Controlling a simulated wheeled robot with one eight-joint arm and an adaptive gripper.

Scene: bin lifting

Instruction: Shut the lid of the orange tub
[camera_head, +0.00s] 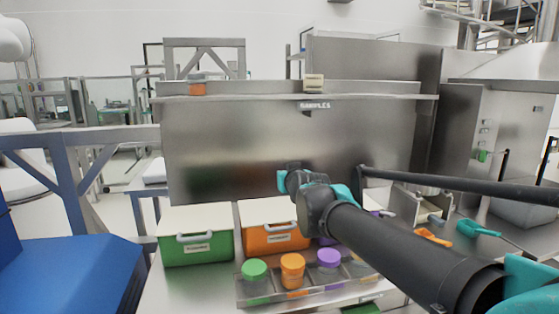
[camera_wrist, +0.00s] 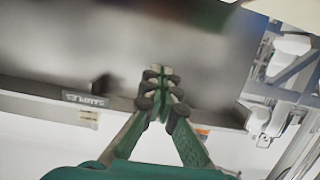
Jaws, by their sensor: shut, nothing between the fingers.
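The orange tub (camera_head: 262,240) stands on the bench in the head view, with a pale handle and a label on its front. Its white lid (camera_head: 258,212) appears to lie flat across the top; my arm hides the right part. My gripper (camera_head: 284,181) is above and behind the tub's front, near the steel panel, and not touching the lid as far as I can see. In the wrist view my gripper (camera_wrist: 160,72) has its fingertips together with nothing between them. The tub is not in the wrist view.
A green tub (camera_head: 198,250) with a white lid stands left of the orange one. A clear rack (camera_head: 255,298) with several coloured-cap jars is in front. A steel panel (camera_head: 235,140) with a SAMPLES shelf rises behind. Orange and teal scoops (camera_head: 478,229) lie at right.

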